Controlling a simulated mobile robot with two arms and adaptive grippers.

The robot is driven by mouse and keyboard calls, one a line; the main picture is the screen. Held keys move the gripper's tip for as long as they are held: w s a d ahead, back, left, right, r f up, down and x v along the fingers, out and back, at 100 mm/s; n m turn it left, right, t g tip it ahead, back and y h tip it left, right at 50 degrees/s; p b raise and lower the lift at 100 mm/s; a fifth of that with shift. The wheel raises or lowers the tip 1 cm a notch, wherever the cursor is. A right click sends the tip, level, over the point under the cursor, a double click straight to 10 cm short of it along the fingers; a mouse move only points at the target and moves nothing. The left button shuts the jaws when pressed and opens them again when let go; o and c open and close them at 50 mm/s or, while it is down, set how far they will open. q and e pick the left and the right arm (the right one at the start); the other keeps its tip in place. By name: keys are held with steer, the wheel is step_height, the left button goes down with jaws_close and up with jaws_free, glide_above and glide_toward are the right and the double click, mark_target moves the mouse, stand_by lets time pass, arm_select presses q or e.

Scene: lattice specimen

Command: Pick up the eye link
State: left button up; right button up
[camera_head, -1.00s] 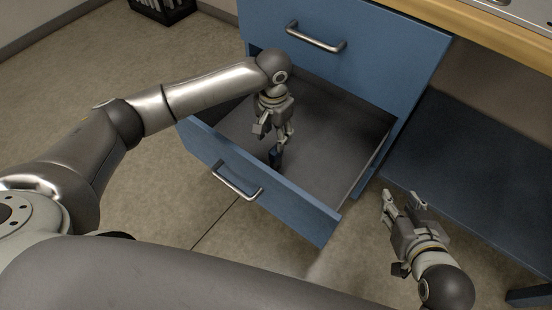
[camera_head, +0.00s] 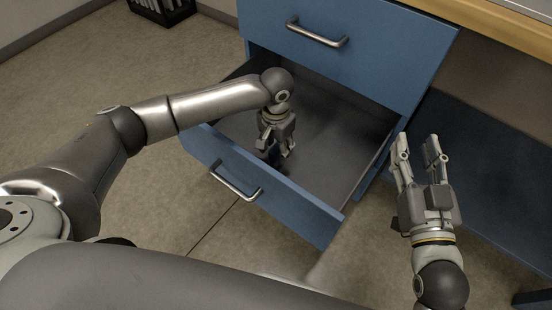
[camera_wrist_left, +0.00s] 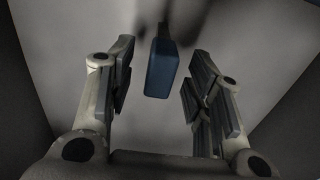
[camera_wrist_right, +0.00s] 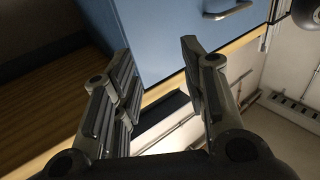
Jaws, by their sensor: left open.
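A dark object with a blue block-shaped end (camera_wrist_left: 161,70) is in the open drawer; I cannot tell whether it is the eye link. In the left wrist view its blue end lies between my left fingertips, with a gap on both sides. My left gripper (camera_head: 277,150) is open and points down inside the drawer, hiding most of the object in the head view. It also shows in the left wrist view (camera_wrist_left: 157,76). My right gripper (camera_head: 417,147) is open and empty, raised to the right of the drawer; it also shows in the right wrist view (camera_wrist_right: 155,65).
The blue drawer (camera_head: 310,222) is pulled out, its front with a metal handle (camera_head: 235,182) facing me. Its floor (camera_head: 335,150) looks bare around the gripper. A closed blue drawer (camera_head: 370,60) is above. A wooden worktop (camera_head: 500,40) runs along the upper right.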

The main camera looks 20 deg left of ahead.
arm_select(q)
steer(key=shift+f+b, duration=0.3)
steer(key=shift+f, duration=0.6)
arm_select(e)
steer(key=shift+s+a+r+t+y, duration=0.15)
steer(key=shift+r+t, duration=0.45)
steer(key=shift+r, duration=0.3)
steer(key=shift+a+r+t+y, duration=0.15)
steer(key=shift+r+t, duration=0.45)
steer(key=shift+r, duration=0.3)
steer(key=shift+d, duration=0.1)
arm_select(q)
jaws_close()
